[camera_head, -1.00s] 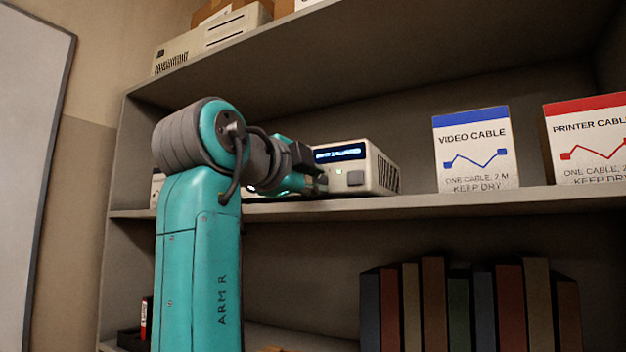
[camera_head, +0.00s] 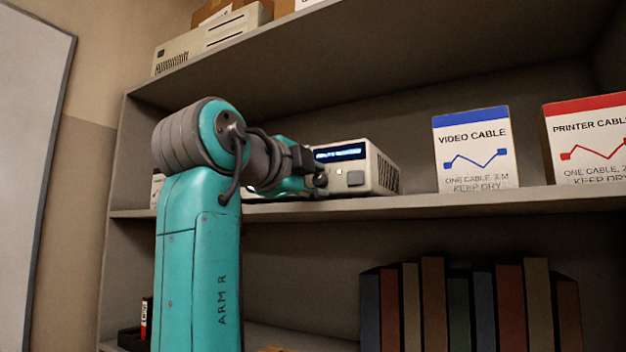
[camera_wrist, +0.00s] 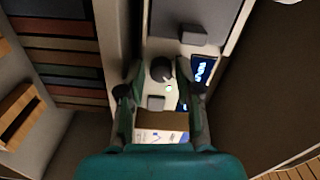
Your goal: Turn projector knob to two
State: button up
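The beige device (camera_head: 380,172) with a lit blue display (camera_head: 340,154) stands on the middle shelf; the display text is too blurred to read. In the wrist view its dark round knob (camera_wrist: 161,69) sits between my two fingers, beside the display (camera_wrist: 202,70). My gripper (camera_wrist: 158,82) is open, with a finger on either side of the knob and visible gaps between. It also shows in the head view at the device's front (camera_head: 318,183), where it hides the knob. The knob's setting cannot be read.
A small lamp glows by the knob. A video cable box (camera_head: 475,150) and a printer cable box (camera_head: 590,140) stand to the right. Books (camera_head: 433,300) fill the shelf below.

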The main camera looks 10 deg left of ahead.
jog(key=shift+s, duration=0.1)
jog(key=v, duration=1.1)
jog(key=shift+s+a, duration=0.15)
jog(key=shift+s, duration=0.2)
jog(key=shift+s, duration=0.1)
